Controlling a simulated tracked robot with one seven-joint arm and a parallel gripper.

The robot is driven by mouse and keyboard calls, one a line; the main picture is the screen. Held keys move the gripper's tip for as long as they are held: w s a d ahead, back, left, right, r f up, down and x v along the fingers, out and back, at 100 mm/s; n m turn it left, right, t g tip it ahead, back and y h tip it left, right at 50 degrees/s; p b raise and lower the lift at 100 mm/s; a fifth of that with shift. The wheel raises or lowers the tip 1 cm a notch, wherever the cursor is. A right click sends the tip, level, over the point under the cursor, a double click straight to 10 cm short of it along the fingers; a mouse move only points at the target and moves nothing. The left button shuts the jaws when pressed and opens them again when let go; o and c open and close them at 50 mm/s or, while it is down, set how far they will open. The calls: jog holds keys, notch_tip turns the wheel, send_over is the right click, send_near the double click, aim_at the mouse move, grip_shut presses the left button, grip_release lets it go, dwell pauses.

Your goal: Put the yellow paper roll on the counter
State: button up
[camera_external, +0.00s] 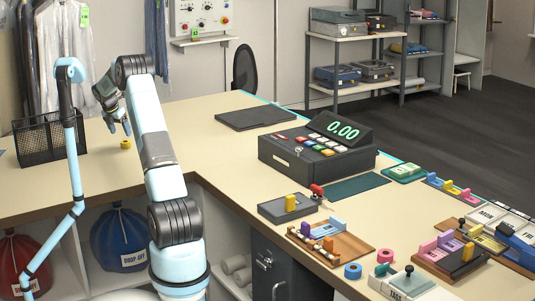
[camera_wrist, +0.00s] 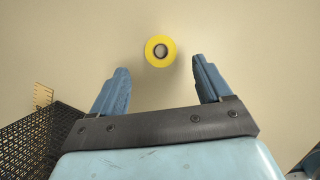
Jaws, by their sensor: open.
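The yellow paper roll (camera_external: 125,144) stands on the beige counter (camera_external: 200,116), on its left part, to the right of the black mesh basket. In the wrist view the yellow paper roll (camera_wrist: 160,51) shows as a yellow ring around a grey core, seen from above. My gripper (camera_external: 118,128) is above the counter close to the roll. In the wrist view my gripper (camera_wrist: 158,75) has its two blue fingers wide apart, with nothing between them. The roll lies just beyond the fingertips, roughly centred between them.
A black mesh basket (camera_external: 48,136) stands left of the roll; its rim is also in the wrist view (camera_wrist: 45,135). A dark flat pad (camera_external: 255,118) and a cash register (camera_external: 315,150) are to the right. Hanging garments (camera_external: 65,45) are behind. The counter around the roll is clear.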

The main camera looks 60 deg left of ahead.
aim_at(125, 141)
jog(key=shift+x, duration=3.05)
jog(key=shift+s+d, duration=0.1)
jog(key=shift+d, duration=0.05)
jog(key=c, duration=1.2)
jog(key=shift+r, duration=0.4)
notch_tip(125, 141, up, 3)
jog(key=shift+f, duration=0.2)
jog(key=s+d+r, duration=0.1)
jog(key=d+r, duration=0.2)
jog(key=d, duration=0.1)
jog(key=s+d+r, duration=0.2)
jog(key=d+r, duration=0.1)
jog(key=d, duration=0.1)
jog(key=s+d+r, duration=0.1)
jog(key=d+r, duration=0.2)
jog(key=d, duration=0.2)
jog(key=shift+s+d+r, duration=0.1)
jog(key=shift+s+r, duration=0.15)
jog(key=shift+s, duration=0.15)
